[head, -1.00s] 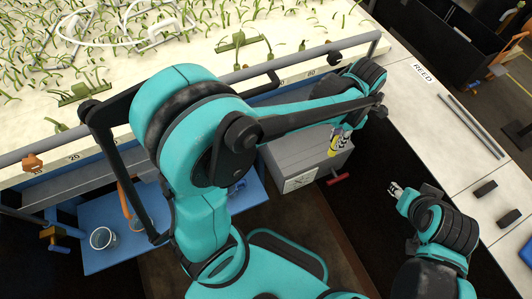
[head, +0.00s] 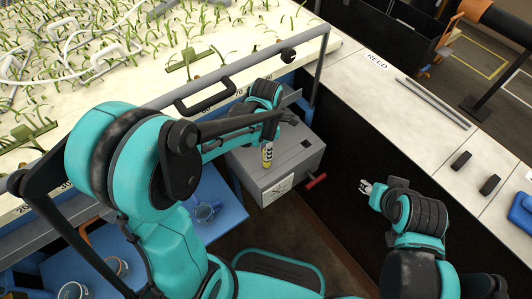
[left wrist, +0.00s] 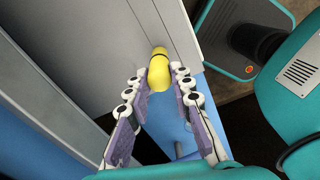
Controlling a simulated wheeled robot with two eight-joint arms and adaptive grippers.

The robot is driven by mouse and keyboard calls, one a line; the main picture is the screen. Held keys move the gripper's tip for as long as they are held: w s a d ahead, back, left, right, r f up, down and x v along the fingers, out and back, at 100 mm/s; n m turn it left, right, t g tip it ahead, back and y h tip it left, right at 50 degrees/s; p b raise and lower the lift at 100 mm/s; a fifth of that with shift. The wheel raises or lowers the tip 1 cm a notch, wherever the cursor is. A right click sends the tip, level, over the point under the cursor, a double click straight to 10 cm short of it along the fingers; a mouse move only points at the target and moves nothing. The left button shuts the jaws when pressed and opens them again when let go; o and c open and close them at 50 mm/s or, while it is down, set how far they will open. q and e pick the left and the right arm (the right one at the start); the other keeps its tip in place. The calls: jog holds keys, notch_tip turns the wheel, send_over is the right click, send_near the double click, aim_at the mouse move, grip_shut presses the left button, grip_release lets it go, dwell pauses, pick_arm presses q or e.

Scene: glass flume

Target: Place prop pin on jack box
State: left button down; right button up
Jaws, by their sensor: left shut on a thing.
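The prop pin (head: 267,158) is yellow with a dark band. The pin (left wrist: 159,74) also shows between the fingers (left wrist: 158,88) in the left wrist view, against a grey surface. I cannot tell whether the pin touches the box. My right gripper (head: 366,187) is right of the box, and its small fingers are unclear.
The planted flume bed (head: 120,60) lies behind, with a grey rail (head: 322,72) at its end. A blue shelf (head: 228,212) with cups is at the left of the box. A pale counter (head: 405,108) with rods and dark blocks runs along the right.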

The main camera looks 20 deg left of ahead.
pick_arm(q)
jog(key=shift+f, duration=0.4)
jog(key=shift+f, duration=0.2)
jog(key=c, duration=1.3)
grip_release()
jog(key=shift+c, duration=0.2)
jog(key=shift+r, duration=0.15)
jog(key=shift+r, duration=0.3)
notch_tip(320, 180, up, 12)
jog(key=p, duration=0.4)
jog(key=shift+f+p, duration=0.2)
jog(key=shift+p, duration=0.15)
